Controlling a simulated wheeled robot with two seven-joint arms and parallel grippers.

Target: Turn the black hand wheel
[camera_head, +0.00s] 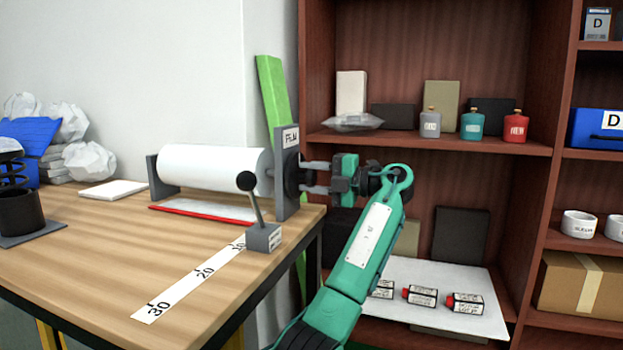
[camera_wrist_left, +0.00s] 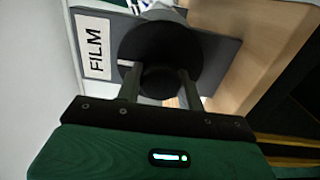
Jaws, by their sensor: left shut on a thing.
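The black hand wheel (camera_head: 289,172) is mounted on the right face of the grey upright plate labelled FILM (camera_head: 284,205). In the left wrist view the wheel (camera_wrist_left: 160,52) is a dark disc with a smaller hub in front of it. My left gripper (camera_head: 304,178) reaches it from the right; its two fingers (camera_wrist_left: 161,85) are shut on the wheel's hub, one on each side. The white film roll (camera_head: 212,168) lies behind the plate. My right gripper is not in view.
A lever with a black knob (camera_head: 246,182) stands on the wooden table (camera_head: 110,250) near a number strip (camera_head: 190,285). A brown shelf (camera_head: 420,144) with bottles and boxes stands behind my left arm. The table's front middle is clear.

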